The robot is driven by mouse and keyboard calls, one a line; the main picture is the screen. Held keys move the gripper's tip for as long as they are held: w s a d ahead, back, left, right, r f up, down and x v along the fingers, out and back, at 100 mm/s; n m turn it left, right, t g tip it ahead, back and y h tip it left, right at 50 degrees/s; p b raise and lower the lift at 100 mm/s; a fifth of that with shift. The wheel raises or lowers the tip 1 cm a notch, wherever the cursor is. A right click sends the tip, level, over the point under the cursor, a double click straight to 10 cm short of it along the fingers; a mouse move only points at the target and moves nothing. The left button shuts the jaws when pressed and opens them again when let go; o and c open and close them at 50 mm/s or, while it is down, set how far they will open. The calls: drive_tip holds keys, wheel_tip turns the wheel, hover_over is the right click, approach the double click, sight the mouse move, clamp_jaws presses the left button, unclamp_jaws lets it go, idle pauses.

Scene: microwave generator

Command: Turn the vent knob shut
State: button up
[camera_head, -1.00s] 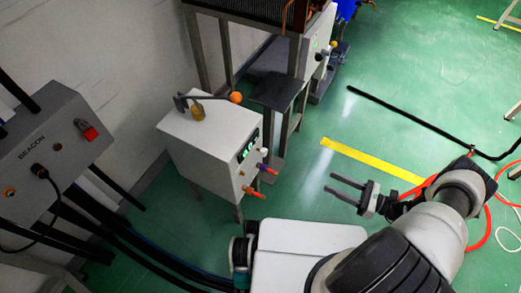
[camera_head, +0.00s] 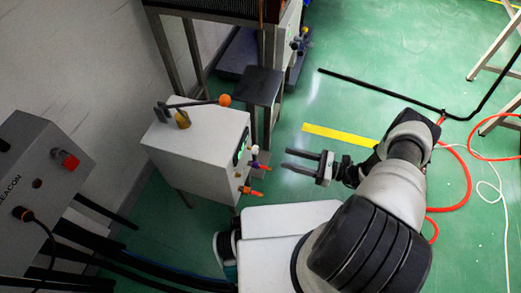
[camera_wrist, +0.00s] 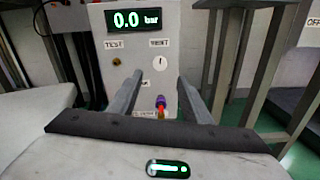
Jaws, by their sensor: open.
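The white box (camera_head: 190,145) stands left of my gripper, its lit display and small fittings facing right. In the wrist view its panel shows a "0.0 bar" display (camera_wrist: 138,18), with a brass fitting under TEST and a pale round vent knob (camera_wrist: 160,63) with a dark mark under VENT. Below is a fitting with purple, red and orange parts (camera_wrist: 161,105). My gripper (camera_head: 287,160) is open and empty, its fingers pointing at the panel, a short gap away. In the wrist view the knob lies between the fingertips, beyond them. I cannot tell the knob's exact setting.
An orange-tipped lever (camera_head: 224,100) sits on the box top. A dark stand (camera_head: 262,88) is behind the box. A grey BEACON unit (camera_head: 40,180) with cables is at left. A red hose (camera_head: 455,205) and black pipe lie on the floor at right.

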sight(255, 150)
drive_tip(key=x, duration=1.1)
drive_tip(key=shift+w+a, duration=0.15)
drive_tip(key=shift+a, duration=0.2)
drive_tip(key=shift+c, duration=0.6)
drive_tip(key=c, duration=1)
drive_tip(key=shift+o, duration=0.2)
drive_tip(key=shift+b, duration=0.3)
